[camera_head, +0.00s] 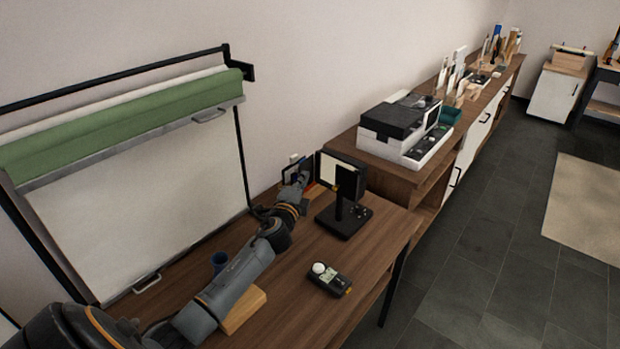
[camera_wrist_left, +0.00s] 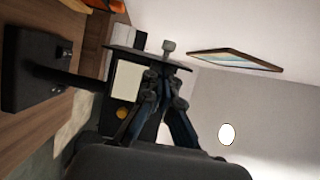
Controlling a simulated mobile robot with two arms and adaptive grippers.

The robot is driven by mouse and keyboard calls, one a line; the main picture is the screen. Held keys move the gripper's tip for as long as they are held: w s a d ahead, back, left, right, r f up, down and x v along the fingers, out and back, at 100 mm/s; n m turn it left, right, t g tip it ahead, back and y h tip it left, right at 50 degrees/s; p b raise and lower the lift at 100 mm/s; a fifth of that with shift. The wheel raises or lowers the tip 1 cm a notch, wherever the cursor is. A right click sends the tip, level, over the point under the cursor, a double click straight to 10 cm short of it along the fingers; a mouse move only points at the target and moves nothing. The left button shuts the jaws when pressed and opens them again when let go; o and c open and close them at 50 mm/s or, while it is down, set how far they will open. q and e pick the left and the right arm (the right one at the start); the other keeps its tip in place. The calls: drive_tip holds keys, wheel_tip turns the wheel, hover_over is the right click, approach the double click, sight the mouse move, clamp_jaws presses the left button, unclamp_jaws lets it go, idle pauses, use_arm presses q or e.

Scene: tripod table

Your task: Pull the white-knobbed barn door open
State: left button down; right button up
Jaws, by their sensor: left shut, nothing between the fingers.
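A small black lamp on a stand (camera_head: 345,220) stands on the wooden table, with a pale panel and dark flaps. In the left wrist view its pale panel (camera_wrist_left: 128,80) shows behind my fingers. A dark flap, seen nearly edge-on, crosses above them and carries a light knob (camera_wrist_left: 168,47). A small white knob (camera_head: 294,157) also shows in the head view, just beyond my gripper. My left gripper (camera_head: 301,176) is shut and empty beside the lamp's left side. In the wrist view its fingertips (camera_wrist_left: 163,82) are close below the flap; contact cannot be told. My right gripper is out of view.
A white board with a green roll (camera_head: 120,120) stands left. A printer-like machine (camera_head: 402,130) sits on the cabinet behind.

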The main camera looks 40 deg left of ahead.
use_arm(q)
drive_tip(key=shift+s+a, duration=0.1)
drive_tip(key=shift+a, duration=1.15)
drive_tip(key=shift+f, duration=0.1)
